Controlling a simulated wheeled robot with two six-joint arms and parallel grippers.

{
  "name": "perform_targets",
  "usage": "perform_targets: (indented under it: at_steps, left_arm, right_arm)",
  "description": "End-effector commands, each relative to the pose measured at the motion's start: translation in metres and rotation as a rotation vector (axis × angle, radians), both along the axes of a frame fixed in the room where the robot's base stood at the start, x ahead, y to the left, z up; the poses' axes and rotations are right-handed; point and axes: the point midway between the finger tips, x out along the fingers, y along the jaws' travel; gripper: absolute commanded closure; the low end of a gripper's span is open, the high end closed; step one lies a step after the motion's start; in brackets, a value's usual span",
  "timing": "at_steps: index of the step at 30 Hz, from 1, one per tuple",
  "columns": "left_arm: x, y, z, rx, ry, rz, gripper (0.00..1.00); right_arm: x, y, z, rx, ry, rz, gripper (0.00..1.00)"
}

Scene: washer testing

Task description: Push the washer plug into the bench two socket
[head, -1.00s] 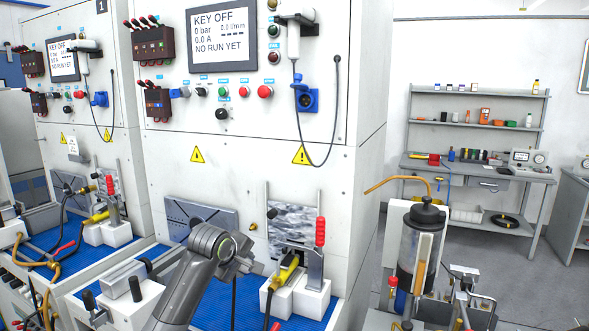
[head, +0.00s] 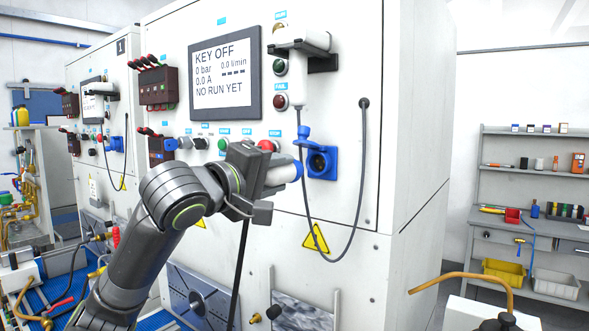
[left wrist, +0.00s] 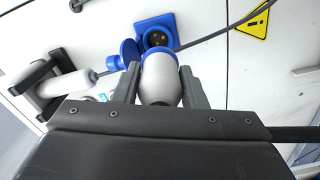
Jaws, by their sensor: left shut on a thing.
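My left gripper (head: 270,172) is shut on the washer plug, a white body with a blue front end (head: 290,172). The plug (left wrist: 160,78) sits between the two dark fingers in the left wrist view. A black cable (head: 238,265) hangs below the gripper. The blue socket (head: 322,163) is on the nearer white cabinet, just right of the plug, with its blue flap (head: 303,134) open. In the left wrist view the socket (left wrist: 158,38) shows behind the plug's front. I cannot tell whether they touch. My right gripper is out of view.
A white handheld unit (head: 300,40) hangs in a holder above, its grey cable (head: 340,245) looping down past the socket. A red button (head: 267,145) and other switches are close above my gripper. A shelf and workbench (head: 540,240) stand at right.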

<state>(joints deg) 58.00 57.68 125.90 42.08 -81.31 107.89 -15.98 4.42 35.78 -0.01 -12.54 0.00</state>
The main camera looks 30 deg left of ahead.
Motion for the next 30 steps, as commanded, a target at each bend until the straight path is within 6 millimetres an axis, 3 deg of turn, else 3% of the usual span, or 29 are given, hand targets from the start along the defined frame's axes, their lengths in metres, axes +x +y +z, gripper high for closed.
perform_targets:
  at_steps: [10,19,30]
  left_arm:
    - [0.024,-0.004,0.002,-0.006,-0.001,-0.005,0.84]
    - [0.049,-0.007,0.002,-0.005,-0.001,-0.003,0.84]
    - [0.058,-0.009,0.001,-0.001,-0.003,-0.001,0.84]
  right_arm:
    - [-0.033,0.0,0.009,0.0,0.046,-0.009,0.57]
    - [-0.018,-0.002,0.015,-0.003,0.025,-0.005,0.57]
    - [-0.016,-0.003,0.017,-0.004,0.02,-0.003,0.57]
